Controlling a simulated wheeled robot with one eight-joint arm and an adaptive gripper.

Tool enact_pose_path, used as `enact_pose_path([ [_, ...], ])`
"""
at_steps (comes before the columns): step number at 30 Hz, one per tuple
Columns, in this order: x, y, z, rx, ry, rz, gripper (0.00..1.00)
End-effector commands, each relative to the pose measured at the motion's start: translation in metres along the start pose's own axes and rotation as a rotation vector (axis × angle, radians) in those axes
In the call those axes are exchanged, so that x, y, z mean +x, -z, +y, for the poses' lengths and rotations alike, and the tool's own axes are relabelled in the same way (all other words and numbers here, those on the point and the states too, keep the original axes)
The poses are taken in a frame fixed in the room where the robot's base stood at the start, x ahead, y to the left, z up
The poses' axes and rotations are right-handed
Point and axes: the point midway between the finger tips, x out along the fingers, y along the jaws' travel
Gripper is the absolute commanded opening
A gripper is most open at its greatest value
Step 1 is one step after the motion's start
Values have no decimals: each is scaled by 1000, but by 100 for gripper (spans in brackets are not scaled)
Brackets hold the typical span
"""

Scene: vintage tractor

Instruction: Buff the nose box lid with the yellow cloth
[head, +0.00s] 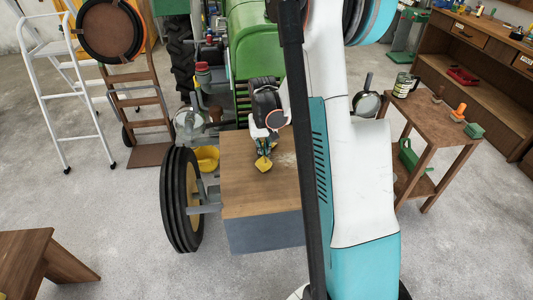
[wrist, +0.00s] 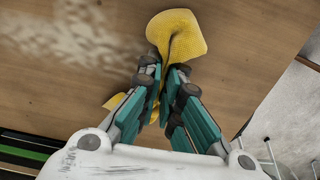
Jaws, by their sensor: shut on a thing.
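The nose box lid (head: 241,196) is a flat brown wooden top on a grey box at the front of the green tractor. It fills most of the wrist view (wrist: 60,90), with a pale dusty patch at the upper left. The yellow cloth (head: 263,164) is pinched in my gripper (head: 266,150). In the wrist view the folded yellow cloth (wrist: 181,35) sticks out beyond the fingertips of my gripper (wrist: 163,68), and part of it shows beside the left finger. The cloth is at or just above the lid; I cannot tell whether it touches.
A wooden side table (head: 425,120) with a can and small items is at the right. A white stepladder (head: 65,90) stands at the left. Part of the lid is hidden behind my arm.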

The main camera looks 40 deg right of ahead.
Motion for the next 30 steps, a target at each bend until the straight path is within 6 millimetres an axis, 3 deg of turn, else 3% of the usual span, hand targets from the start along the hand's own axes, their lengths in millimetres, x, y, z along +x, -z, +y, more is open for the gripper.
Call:
enact_pose_path([
  [3,6,1,-5,-2,0,0,0],
  [14,-81,4,-10,-4,0,-1,0],
  [24,-109,7,-14,-7,0,0,0],
  [30,-112,7,-15,-7,0,0,0],
])
